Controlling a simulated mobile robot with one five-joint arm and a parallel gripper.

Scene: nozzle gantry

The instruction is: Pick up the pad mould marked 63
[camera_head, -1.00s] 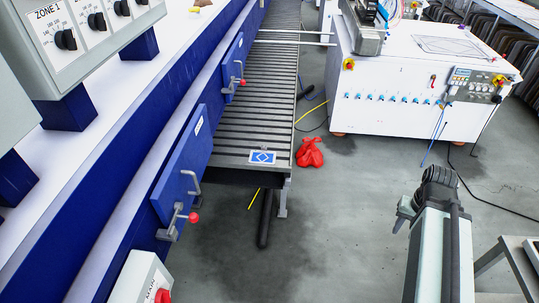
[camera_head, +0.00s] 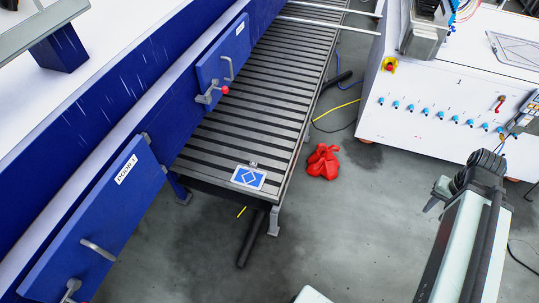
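I see no pad mould marked 63 that I can make out in this view. My own arm (camera_head: 465,240) rises from the bottom right, ending in a dark ribbed joint (camera_head: 482,172) with a small grey part on its left side. I cannot see any gripper fingers, nor anything held.
A slatted roller conveyor (camera_head: 262,90) runs beside a blue machine with a door marked DOOR 1 (camera_head: 95,215). A blue and white card (camera_head: 248,177) lies at its near end. A red cloth (camera_head: 322,162) lies on the floor. A white cabinet (camera_head: 430,105) stands right.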

